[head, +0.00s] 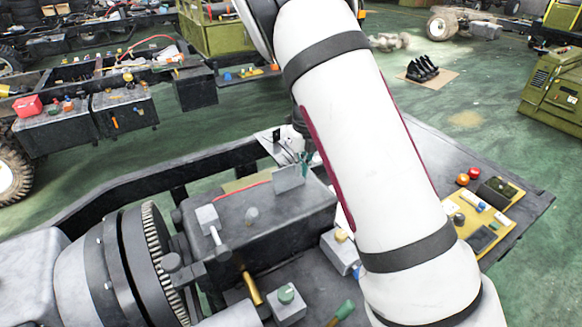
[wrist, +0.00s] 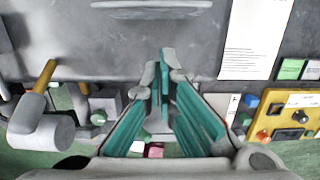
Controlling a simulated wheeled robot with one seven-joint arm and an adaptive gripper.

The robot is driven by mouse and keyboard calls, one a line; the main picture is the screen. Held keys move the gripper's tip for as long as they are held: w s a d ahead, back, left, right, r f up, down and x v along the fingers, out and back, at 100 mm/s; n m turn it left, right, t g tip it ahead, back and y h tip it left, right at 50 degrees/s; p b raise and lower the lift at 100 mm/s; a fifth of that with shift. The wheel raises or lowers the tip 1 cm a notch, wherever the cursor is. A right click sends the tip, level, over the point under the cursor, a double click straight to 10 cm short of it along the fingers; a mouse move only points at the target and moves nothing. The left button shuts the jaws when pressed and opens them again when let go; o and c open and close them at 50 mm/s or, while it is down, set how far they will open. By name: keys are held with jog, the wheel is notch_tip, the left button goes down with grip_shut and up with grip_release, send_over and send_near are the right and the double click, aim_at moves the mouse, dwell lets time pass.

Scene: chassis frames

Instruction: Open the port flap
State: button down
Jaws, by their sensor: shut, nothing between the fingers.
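A small grey plate (head: 288,178), which looks like the port flap, stands up from the top of a dark grey box (head: 270,215). My gripper (head: 305,158) is just behind and to the right of this plate, mostly hidden by my white arm. In the wrist view my gripper (wrist: 165,62) has its teal fingers drawn together, with nothing between them. The tips point at a plain grey surface (wrist: 120,40). A pale grey edge (wrist: 150,6) shows at the top of that view, apart from the fingertips; I cannot tell if it is the flap.
A large toothed gear housing (head: 125,265) stands left of the box. A brass rod (head: 252,288) and a green-capped block (head: 287,303) are in front. A yellow panel with knobs (head: 485,215) lies at the right. A white label sheet (wrist: 255,40) is right of my fingers.

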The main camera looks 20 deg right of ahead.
jog(key=w+r+b, duration=0.2)
jog(key=w+r, duration=0.3)
jog(key=r, duration=0.3)
jog(key=s+a+r+n+y, duration=0.1)
jog(key=s+a+r+n, duration=0.1)
jog(key=s+r+n, duration=0.6)
jog(key=s+a+r+n+t, duration=0.1)
jog(key=s+r+n+t, duration=0.1)
jog(key=s+n, duration=1.1)
jog(key=s+a+r+n+t+h, duration=0.1)
jog(key=s+r+n+t, duration=0.1)
jog(key=s+n, duration=1)
jog(key=shift+s+a+r+n+t, duration=0.3)
jog(key=shift+s+a+r+n, duration=0.1)
jog(key=shift+s+r, duration=0.55)
jog(key=shift+s, duration=0.1)
